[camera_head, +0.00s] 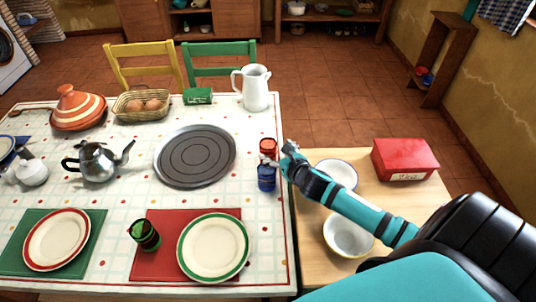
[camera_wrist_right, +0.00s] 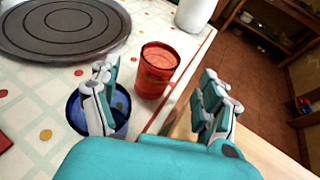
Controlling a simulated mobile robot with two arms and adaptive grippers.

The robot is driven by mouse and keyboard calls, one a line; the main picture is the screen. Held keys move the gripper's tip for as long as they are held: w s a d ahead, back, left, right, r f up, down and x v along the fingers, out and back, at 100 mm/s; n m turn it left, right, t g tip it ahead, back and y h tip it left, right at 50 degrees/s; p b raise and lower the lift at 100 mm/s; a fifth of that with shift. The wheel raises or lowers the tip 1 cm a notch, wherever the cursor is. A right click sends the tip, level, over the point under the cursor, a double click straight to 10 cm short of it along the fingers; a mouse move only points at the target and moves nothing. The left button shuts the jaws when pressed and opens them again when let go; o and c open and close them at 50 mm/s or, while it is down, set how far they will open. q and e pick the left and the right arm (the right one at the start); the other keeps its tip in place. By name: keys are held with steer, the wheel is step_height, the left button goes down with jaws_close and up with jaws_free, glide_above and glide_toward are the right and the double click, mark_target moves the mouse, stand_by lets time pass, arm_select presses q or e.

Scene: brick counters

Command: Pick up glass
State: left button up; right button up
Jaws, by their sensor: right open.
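A red glass (camera_head: 268,149) stands upright near the right edge of the white dotted table, with a blue glass (camera_head: 266,180) just in front of it. A dark green glass (camera_head: 145,236) stands beside the green-rimmed plate. My right gripper (camera_head: 289,158) is at the table's right edge, close to the red and blue glasses. In the right wrist view my right gripper (camera_wrist_right: 160,92) is open and empty. The red glass (camera_wrist_right: 157,70) shows beyond the gap between its fingers. The blue glass (camera_wrist_right: 92,122) is partly hidden behind the left finger. My left gripper is out of view.
A round grey tray (camera_head: 195,157) lies left of the glasses. A white pitcher (camera_head: 254,88) stands behind them. The wooden counter (camera_head: 402,190) at right holds bowls and a red box (camera_head: 404,160). A kettle (camera_head: 97,162) and plates are further left.

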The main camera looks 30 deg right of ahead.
mark_target(265, 141)
steer(key=x, duration=0.5)
steer(key=shift+w+r+p, duration=0.1)
steer(key=shift+w+p, duration=0.1)
steer(key=shift+p, duration=0.1)
steer(key=shift+s, duration=0.1)
jaws_close()
